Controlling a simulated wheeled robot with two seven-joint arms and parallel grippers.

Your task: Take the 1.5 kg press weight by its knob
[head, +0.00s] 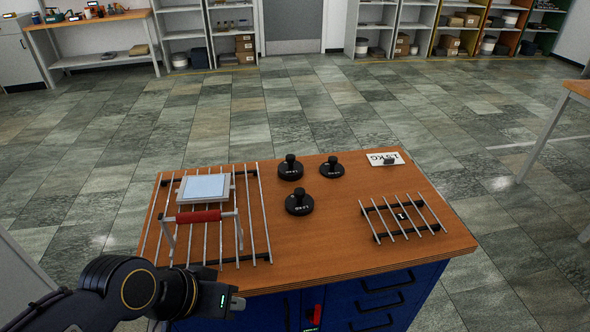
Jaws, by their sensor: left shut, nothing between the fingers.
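Three black disc weights with upright knobs stand on the wooden tabletop: one at the back left (290,172), one at the back right (332,170) and one nearer to me (299,206). Their pale markings are too small to read for sure, so I cannot tell which is the 1.5 kg one. A white card (384,159) reading 1.5 KG, upside down to me, lies right of them with a small dark piece on it. My left gripper (236,303) is shut and empty at the table's front edge, lower left of the weights and apart from them. My right gripper is out of view.
A wire rack (264,225) at the left of the top holds a pale square plate (204,188) and a red-handled frame (198,216). A smaller rack (402,217) lies at the right. The wood between the nearest weight and the front edge is clear.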

